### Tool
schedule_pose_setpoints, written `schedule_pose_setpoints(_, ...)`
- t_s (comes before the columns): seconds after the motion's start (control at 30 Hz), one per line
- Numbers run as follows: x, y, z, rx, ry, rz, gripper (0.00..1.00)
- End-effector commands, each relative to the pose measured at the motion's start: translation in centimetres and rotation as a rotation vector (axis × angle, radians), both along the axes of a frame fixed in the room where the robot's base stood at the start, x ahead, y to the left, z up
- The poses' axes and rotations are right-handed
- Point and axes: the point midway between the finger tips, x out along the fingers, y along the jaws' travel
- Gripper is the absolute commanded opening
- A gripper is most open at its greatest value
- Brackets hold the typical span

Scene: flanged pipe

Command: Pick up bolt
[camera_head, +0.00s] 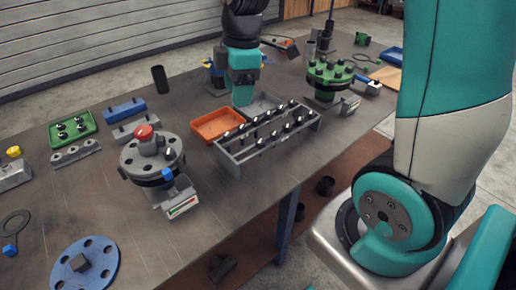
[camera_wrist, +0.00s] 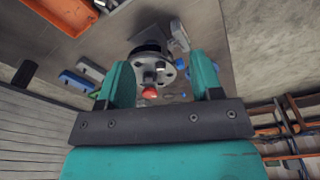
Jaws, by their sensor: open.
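Several dark bolts with pale tips stand in two rows in a grey rack (camera_head: 234,160) at the middle of the table in the head view. My gripper (camera_head: 242,98) hangs behind the orange tray and the rack, pointing down. In the wrist view its two teal fingers (camera_wrist: 160,72) are apart with nothing held between them. Beyond them lies a grey round flange (camera_wrist: 143,72) with a red knob. That flange also shows in the head view (camera_head: 135,160), left of the rack. Which bolt is meant, I cannot tell.
An orange tray (camera_head: 206,125) stands close in front of my gripper. A green flange with bolts (camera_head: 330,75) stands right of the rack. A black cylinder (camera_head: 160,79), blue blocks (camera_head: 124,110) and a green tray (camera_head: 73,138) are at left. A blue flange (camera_head: 75,275) lies at front left.

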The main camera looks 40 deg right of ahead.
Motion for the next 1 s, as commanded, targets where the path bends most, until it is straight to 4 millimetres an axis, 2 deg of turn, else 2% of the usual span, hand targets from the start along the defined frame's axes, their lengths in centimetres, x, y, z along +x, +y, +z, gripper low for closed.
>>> schedule_pose_setpoints(0.03, 1.4, -2.3, -1.5, -0.027, 0.007, 0.051, 0.60)
schedule_pose_setpoints(0.1, 2.8, -5.0, -2.7, -0.061, 0.014, 0.136, 0.60)
schedule_pose_setpoints(0.2, 4.1, -7.7, -3.9, -0.092, 0.025, 0.229, 0.60)
schedule_pose_setpoints(0.3, 4.6, -9.2, -4.7, -0.108, 0.034, 0.283, 0.60)
schedule_pose_setpoints(0.47, 4.7, -9.5, -6.8, -0.111, 0.041, 0.308, 0.60)
schedule_pose_setpoints(0.8, 4.6, -9.4, -14.3, -0.110, 0.041, 0.309, 0.60)
schedule_pose_setpoints(1.0, 4.7, -9.4, -16.6, -0.112, 0.035, 0.308, 0.60)
